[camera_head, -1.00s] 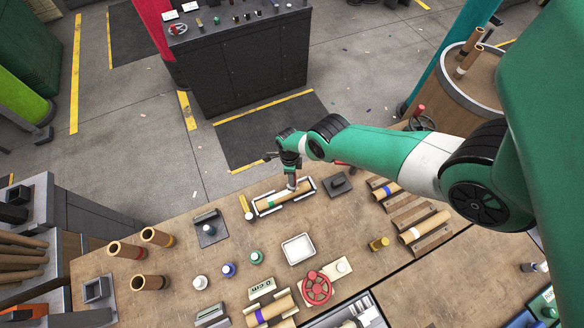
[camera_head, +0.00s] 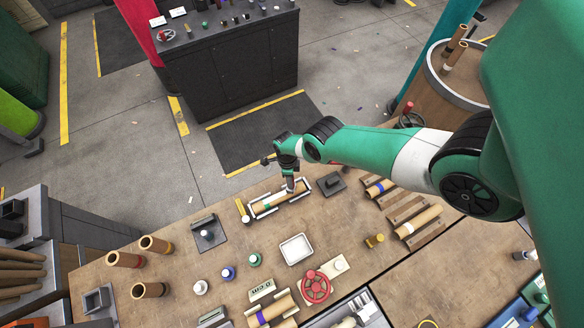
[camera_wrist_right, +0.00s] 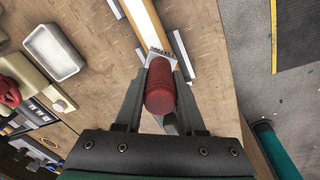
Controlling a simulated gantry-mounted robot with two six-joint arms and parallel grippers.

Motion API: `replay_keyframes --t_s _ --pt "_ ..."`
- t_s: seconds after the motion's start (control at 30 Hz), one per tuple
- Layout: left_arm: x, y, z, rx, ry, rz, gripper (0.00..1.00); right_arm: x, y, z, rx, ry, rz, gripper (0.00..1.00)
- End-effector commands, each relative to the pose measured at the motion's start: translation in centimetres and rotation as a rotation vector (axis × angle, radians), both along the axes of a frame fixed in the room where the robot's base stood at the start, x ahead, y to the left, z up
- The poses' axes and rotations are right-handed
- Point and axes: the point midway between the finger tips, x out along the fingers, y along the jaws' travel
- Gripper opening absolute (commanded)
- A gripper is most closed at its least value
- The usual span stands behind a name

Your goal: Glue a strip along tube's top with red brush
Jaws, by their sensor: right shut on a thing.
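My right gripper (camera_head: 290,186) is over the right part of the tube. In the right wrist view, my right gripper (camera_wrist_right: 160,92) is shut on the red brush (camera_wrist_right: 160,88), by its red handle. The brush's bristle end meets the tube's top in that view, though exact contact is hard to tell. A pale strip runs along the tube ahead of the brush. My left gripper is not in view.
A white tray (camera_head: 296,249) lies nearer on the bench, with small bottles (camera_head: 228,273) to its left. A dark block (camera_head: 331,184) is just right of the cradle. Slatted racks with tubes (camera_head: 417,221) stand further right. A red handwheel (camera_head: 316,287) is at the front.

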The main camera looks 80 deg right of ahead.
Motion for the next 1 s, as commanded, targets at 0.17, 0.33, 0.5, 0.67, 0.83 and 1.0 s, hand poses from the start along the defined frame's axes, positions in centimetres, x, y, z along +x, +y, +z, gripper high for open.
replay_keyframes --t_s 0.17,0.33,0.5,0.67,0.83,1.0 --pt "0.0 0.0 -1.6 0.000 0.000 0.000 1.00 1.2 -0.2 -0.6 -0.001 -0.001 0.001 0.00" --pt "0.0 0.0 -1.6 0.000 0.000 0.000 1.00 1.5 -0.2 -0.4 0.000 -0.002 -0.001 0.00" --pt "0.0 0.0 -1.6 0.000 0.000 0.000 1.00 1.5 -0.1 -0.4 0.001 -0.002 -0.001 0.00" --pt "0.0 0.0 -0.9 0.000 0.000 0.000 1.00 1.0 0.0 -0.1 0.003 0.000 -0.002 0.00" --pt "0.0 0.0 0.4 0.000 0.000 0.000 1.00 -0.2 0.2 0.2 0.004 0.003 -0.002 0.00" --pt "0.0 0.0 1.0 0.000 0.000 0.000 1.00 -1.0 0.3 0.2 0.002 0.001 -0.001 0.00"
